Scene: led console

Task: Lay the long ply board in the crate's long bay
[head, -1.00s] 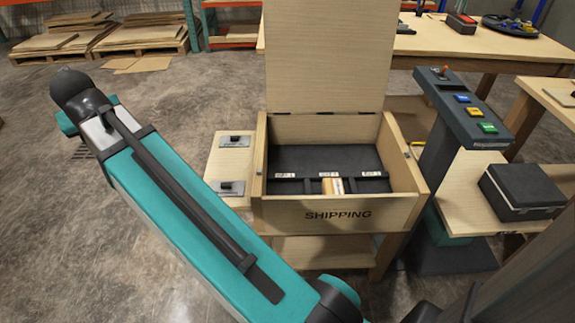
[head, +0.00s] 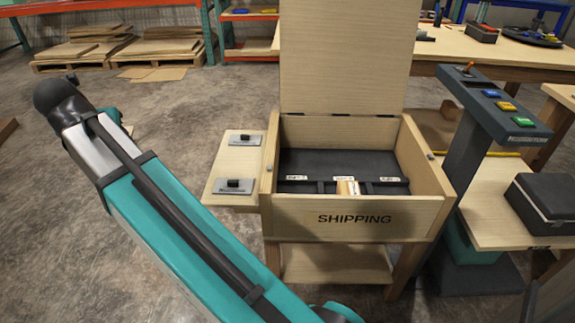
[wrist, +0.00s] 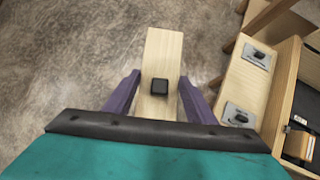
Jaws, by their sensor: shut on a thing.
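In the wrist view my gripper (wrist: 160,80) has its purple fingers on either side of a long pale ply board (wrist: 162,50) with a dark square knob (wrist: 159,86). It is shut on the board, which is held above the concrete floor. The open crate (head: 355,219), marked SHIPPING, stands in the middle of the head view. Its dark lining has a long bay (head: 330,163) at the back and smaller bays with white labels along the front. The crate also shows at the right edge of the wrist view (wrist: 289,85). My gripper and board are out of the head view.
The crate's lid (head: 345,60) stands upright at its back. A side shelf (head: 222,180) with two small plates juts out on the left. A short wooden block (head: 347,187) sits in a front bay. A button console (head: 495,105) stands close at right.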

